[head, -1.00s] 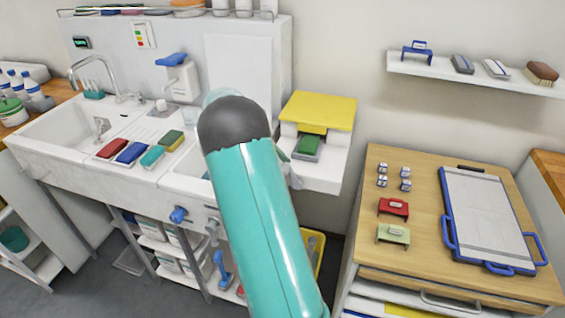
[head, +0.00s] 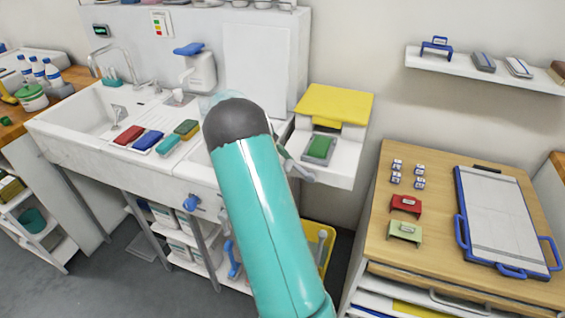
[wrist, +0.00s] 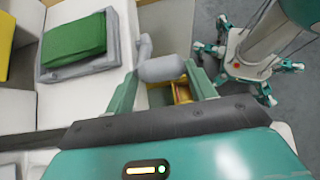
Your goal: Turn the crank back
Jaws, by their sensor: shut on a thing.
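The crank's grey handle (wrist: 162,68) sits between the fingers of my gripper (wrist: 163,76) in the wrist view, and the gripper is shut on it. A grey crank arm (wrist: 144,46) runs from the handle to the side of a white unit (wrist: 101,91). A green pad (wrist: 75,40) lies in a grey tray (wrist: 118,45) on the unit. In the head view the crank (head: 303,171) shows at the unit's left side, and the green pad (head: 319,148) lies in front of the yellow cover (head: 335,103). My arm hides most of the gripper there.
A sink counter (head: 110,165) with coloured sponges (head: 146,141) stands left of the unit. A wooden-topped cabinet (head: 440,200) with a blue-framed board (head: 500,215) and small stands is at right. A shelf (head: 490,75) hangs above it.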

